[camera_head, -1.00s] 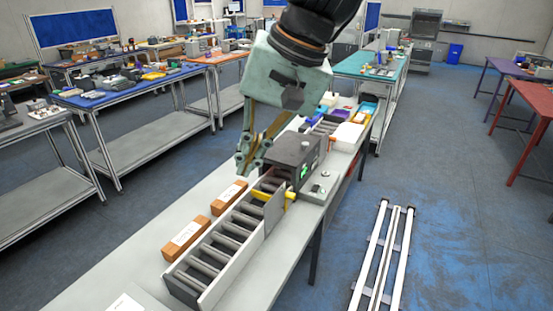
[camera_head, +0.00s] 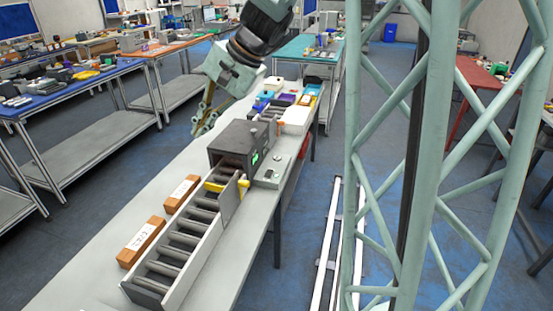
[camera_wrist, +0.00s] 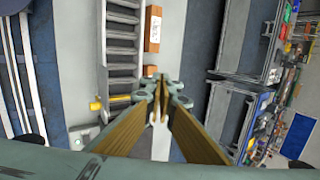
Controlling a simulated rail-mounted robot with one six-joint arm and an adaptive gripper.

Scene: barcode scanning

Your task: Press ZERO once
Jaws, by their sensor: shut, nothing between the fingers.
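A dark grey box-shaped machine (camera_head: 232,143) stands over the roller conveyor, with a small green display (camera_head: 255,157) on its side. Beside it is a light grey control panel (camera_head: 272,172) with small buttons; their labels are too small to read, so I cannot tell which is ZERO. My gripper (camera_head: 202,128) hangs to the left of the machine, above the table, apart from the panel. Its fingers are shut and empty; their tips also show in the wrist view (camera_wrist: 160,82). Part of the panel shows in the wrist view (camera_wrist: 80,136) at the lower left.
Coloured bins (camera_head: 296,114) stand behind the machine. My lattice column fills the right.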

